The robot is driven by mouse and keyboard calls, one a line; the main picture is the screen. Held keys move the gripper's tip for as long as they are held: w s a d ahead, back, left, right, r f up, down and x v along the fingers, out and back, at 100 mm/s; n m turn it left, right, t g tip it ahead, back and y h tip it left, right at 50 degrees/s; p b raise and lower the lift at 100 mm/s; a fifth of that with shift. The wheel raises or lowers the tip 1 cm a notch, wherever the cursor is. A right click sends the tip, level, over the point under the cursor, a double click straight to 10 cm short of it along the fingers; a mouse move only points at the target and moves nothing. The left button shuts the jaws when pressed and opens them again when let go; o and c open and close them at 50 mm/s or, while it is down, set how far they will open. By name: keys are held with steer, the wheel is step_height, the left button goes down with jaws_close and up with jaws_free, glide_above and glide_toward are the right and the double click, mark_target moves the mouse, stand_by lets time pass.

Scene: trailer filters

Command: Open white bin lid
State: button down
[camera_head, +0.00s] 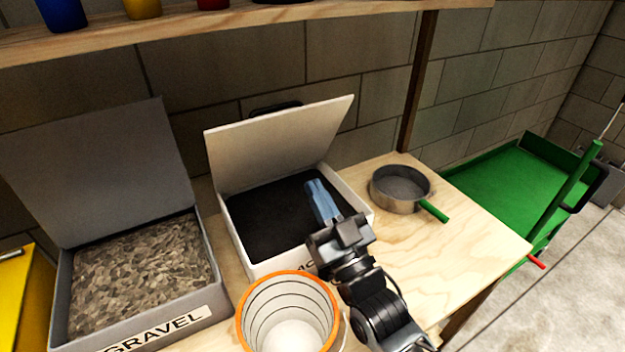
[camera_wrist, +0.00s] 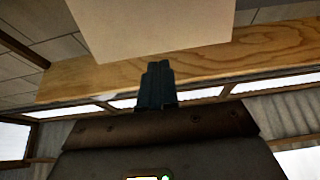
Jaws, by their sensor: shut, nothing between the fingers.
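The white bin (camera_head: 362,196) stands on the wooden bench with dark contents inside. Its white lid (camera_head: 280,140) is raised and leans back, tilted, behind the bin. My gripper (camera_head: 318,184) is shut and empty, over the bin's opening and in front of the lid, apart from it in the head view. In the wrist view my gripper's fingers (camera_wrist: 157,72) are together, and the underside of the pale lid (camera_wrist: 150,30) shows beyond them. The bin's front label is mostly hidden by my arm.
An open grey gravel bin (camera_head: 140,275) stands left. An orange-rimmed bucket (camera_head: 290,310) is in front. A round pan (camera_head: 395,203) with a green handle sits right. A wooden shelf (camera_head: 260,22) runs above. A green cart (camera_head: 500,185) stands beyond the bench.

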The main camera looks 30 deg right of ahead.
mark_target(282, 125)
steer(key=p+x, duration=0.3)
steer(key=x, duration=0.8)
steer(key=shift+w+r, duration=0.2)
steer(key=shift+w, duration=0.15)
steer(key=shift+w, duration=0.1)
steer(key=shift+w+r, duration=0.35)
steer(key=shift+w, duration=0.1)
steer(key=shift+f+b+x, duration=0.2)
steer(key=shift+b+x, duration=1.25)
steer(key=shift+x, duration=0.9)
steer(key=shift+f+b+x, duration=0.2)
steer(key=shift+b+x, duration=1.2)
steer(key=shift+x, duration=0.95)
steer(key=shift+w, duration=0.2)
steer(key=shift+s, duration=0.1)
